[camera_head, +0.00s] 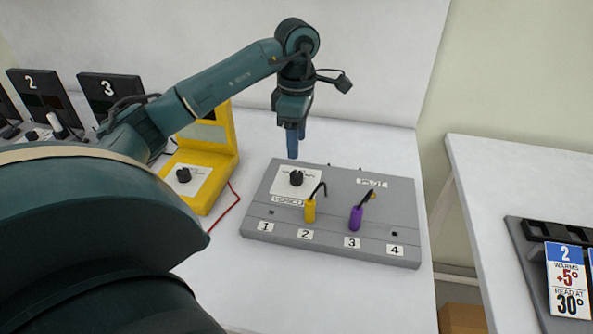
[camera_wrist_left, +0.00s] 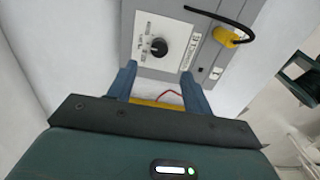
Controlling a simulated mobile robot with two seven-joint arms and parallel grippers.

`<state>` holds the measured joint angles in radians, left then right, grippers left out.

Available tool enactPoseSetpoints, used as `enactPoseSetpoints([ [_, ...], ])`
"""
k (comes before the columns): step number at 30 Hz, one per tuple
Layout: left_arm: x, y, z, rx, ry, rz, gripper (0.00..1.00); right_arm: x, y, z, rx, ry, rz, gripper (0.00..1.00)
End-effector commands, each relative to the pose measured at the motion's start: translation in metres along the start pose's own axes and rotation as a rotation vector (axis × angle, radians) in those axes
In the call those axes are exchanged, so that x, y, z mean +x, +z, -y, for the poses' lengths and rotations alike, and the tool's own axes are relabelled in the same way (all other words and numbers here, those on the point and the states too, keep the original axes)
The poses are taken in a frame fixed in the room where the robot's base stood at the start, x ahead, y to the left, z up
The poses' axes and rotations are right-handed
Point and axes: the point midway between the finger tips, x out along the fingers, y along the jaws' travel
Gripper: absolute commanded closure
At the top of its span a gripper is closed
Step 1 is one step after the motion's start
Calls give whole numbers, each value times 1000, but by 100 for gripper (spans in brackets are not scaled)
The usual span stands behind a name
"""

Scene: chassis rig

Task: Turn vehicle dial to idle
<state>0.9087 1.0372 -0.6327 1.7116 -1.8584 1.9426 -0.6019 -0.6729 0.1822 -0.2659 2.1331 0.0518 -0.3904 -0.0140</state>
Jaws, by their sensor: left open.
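The vehicle dial is a black knob (camera_head: 296,178) on a white label plate at the back left of a grey panel (camera_head: 400,205). The plate has a label that reads as vehicle. In the left wrist view the knob (camera_wrist_left: 158,47) lies beyond and between the two blue fingers. My left gripper (camera_head: 293,145) points down just above and behind the knob, apart from it. It is open and empty in the left wrist view (camera_wrist_left: 158,85). The dial's exact setting is too small to read. My right gripper is not in view.
A side table (camera_head: 520,165) is at right.

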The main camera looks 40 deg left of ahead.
Motion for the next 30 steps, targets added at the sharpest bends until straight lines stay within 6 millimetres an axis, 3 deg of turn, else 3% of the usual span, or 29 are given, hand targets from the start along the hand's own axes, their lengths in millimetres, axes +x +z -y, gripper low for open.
enactPoseSetpoints([
  [6,48,-1,1,-1,-5,-3,50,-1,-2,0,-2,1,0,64],
  [13,82,0,1,0,-3,-1,50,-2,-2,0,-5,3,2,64],
  [26,92,0,0,-1,0,-1,50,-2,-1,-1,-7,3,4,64],
  [30,92,0,0,-1,0,-1,60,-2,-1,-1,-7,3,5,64],
])
